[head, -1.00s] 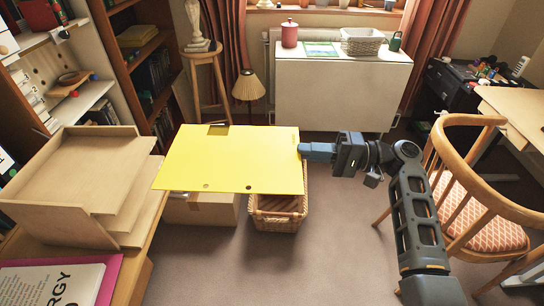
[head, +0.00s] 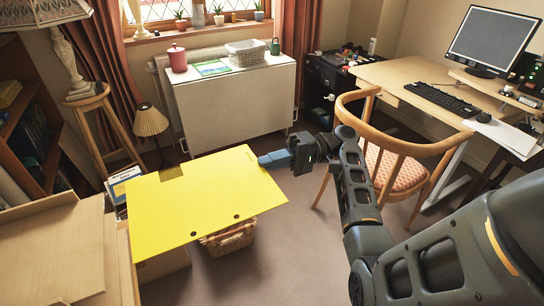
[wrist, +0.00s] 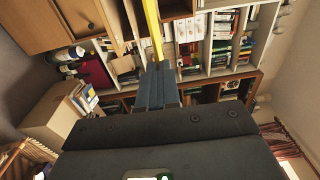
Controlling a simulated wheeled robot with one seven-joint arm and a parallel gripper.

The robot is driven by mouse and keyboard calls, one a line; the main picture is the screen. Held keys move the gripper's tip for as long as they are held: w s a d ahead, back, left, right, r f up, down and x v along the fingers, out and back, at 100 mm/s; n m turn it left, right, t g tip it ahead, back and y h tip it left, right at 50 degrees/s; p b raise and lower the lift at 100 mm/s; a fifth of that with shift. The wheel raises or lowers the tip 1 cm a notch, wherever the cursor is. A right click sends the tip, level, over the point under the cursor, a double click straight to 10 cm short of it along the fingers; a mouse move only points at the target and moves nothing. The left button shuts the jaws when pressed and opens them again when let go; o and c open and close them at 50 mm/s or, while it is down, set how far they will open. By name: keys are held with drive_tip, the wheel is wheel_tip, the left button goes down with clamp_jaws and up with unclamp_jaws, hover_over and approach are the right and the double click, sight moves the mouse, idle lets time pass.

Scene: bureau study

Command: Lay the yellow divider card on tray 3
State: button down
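The yellow divider card (head: 200,205) is a large flat sheet with punched holes along its near edge. My gripper (head: 268,160) is shut on the card's right edge and holds it in the air, roughly level. In the wrist view the card (wrist: 153,30) shows edge-on as a thin yellow strip between the fingers of my gripper (wrist: 157,75). A wooden letter-tray stack (head: 55,250) stands at the lower left in the head view, left of the card. Only part of it shows, and I cannot tell which level is tray 3.
A wicker basket (head: 230,238) and a cardboard box stand on the floor below the card. A wooden chair (head: 395,165) and a desk (head: 410,85) are at the right. A white cabinet (head: 235,100) stands at the back. Open carpet lies between.

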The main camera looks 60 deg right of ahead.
sight(134, 209)
drive_tip(key=shift+p+x, duration=0.45)
drive_tip(key=shift+x, duration=0.5)
drive_tip(key=shift+s+a+f+x, duration=0.15)
drive_tip(key=shift+s+a+x, duration=0.05)
drive_tip(key=shift+x, duration=4.45)
drive_tip(key=shift+s+a+f+x, duration=0.15)
drive_tip(key=shift+s+x, duration=0.1)
drive_tip(key=shift+x, duration=4.45)
drive_tip(key=shift+s+a+f+x, duration=0.1)
drive_tip(key=shift+s+a+x, duration=0.1)
drive_tip(key=shift+x, duration=4.45)
drive_tip(key=shift+f+b, duration=0.6)
drive_tip(key=c, duration=1.4)
unclamp_jaws()
drive_tip(key=o, duration=0.6)
